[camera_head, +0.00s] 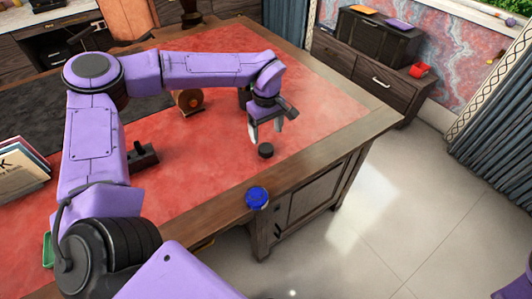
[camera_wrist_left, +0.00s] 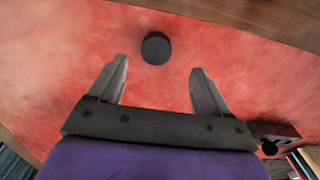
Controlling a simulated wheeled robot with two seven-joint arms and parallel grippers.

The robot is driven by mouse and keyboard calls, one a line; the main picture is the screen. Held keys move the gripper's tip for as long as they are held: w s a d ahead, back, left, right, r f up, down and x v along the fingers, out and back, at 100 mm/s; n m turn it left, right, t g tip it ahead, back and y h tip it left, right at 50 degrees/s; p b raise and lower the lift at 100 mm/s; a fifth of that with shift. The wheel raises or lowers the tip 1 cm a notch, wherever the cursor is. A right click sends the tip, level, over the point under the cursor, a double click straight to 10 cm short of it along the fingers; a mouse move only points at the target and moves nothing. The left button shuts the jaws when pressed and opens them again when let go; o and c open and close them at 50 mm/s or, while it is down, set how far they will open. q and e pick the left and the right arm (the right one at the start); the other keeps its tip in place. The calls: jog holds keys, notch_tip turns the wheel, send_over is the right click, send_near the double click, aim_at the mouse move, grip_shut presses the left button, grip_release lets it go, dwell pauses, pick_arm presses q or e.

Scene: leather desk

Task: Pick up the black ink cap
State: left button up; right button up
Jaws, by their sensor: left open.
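The black ink cap (camera_head: 265,150) is a small dark round piece lying on the red leather desk top (camera_head: 325,115), near the desk's right part. My left gripper (camera_head: 266,130) is open and empty, a little above and behind the cap in the head view. In the left wrist view the cap (camera_wrist_left: 156,48) lies beyond the two fingertips of my left gripper (camera_wrist_left: 158,72), roughly centred between them. The fingers do not touch it. My right gripper is not in view.
A blue round object (camera_head: 257,198) sits at the desk's front edge. Books (camera_head: 20,168) lie at the far left. The leather right of the cap is clear.

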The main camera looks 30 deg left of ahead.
aim_at(267, 148)
pick_arm(q)
jog(key=f, duration=0.5)
jog(key=f+p, duration=0.1)
jog(key=f, duration=0.2)
jog(key=shift+w+a, duration=0.15)
jog(key=shift+w, duration=0.15)
jog(key=c, duration=1.1)
jog(key=shift+r, duration=0.1)
jog(key=shift+c, duration=0.2)
